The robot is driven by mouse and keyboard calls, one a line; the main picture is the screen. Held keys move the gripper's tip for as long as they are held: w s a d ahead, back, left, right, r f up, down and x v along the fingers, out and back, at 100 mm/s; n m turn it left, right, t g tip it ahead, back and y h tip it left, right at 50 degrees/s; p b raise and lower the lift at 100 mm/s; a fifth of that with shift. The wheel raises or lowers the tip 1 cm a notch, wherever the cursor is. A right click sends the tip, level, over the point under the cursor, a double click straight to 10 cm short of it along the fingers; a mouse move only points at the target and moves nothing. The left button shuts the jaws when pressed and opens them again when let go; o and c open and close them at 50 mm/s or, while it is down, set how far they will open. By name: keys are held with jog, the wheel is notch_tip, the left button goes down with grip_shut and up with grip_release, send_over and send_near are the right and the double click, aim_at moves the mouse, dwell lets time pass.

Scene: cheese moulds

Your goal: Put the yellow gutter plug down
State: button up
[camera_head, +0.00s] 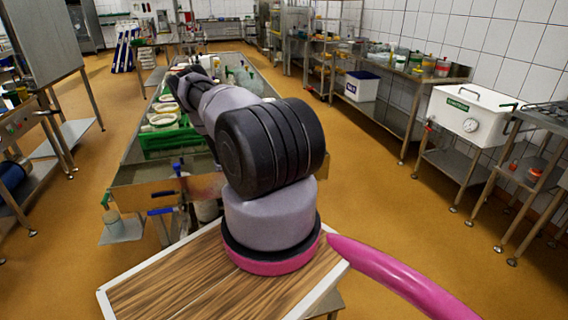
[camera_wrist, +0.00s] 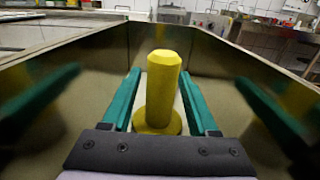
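The yellow gutter plug (camera_wrist: 163,88), a rounded post on a wider round foot, is in the middle of the wrist view. It appears upright, its foot low between the fingers. My gripper (camera_wrist: 161,75) has one green finger on each side of the post. A gap shows between the left finger and the post; the right finger lies very close to it in the picture. The fingers look apart, not pressed on it from both sides. Metal gutter walls (camera_wrist: 70,48) rise on both sides. In the head view my arm hides the gripper and the plug.
The long metal table (camera_head: 245,58) runs away ahead, with green crates (camera_head: 165,140) and pale round moulds (camera_head: 163,119) at its left. A white vat (camera_head: 468,112) stands on the right. The brown floor (camera_head: 375,185) between is clear. The gutter walls leave limited room beside the fingers.

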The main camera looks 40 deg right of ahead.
jog(key=v, duration=0.7)
jog(key=shift+w+a, duration=0.1)
jog(key=shift+a, duration=0.15)
jog(key=shift+r, duration=0.15)
dwell(0.6)
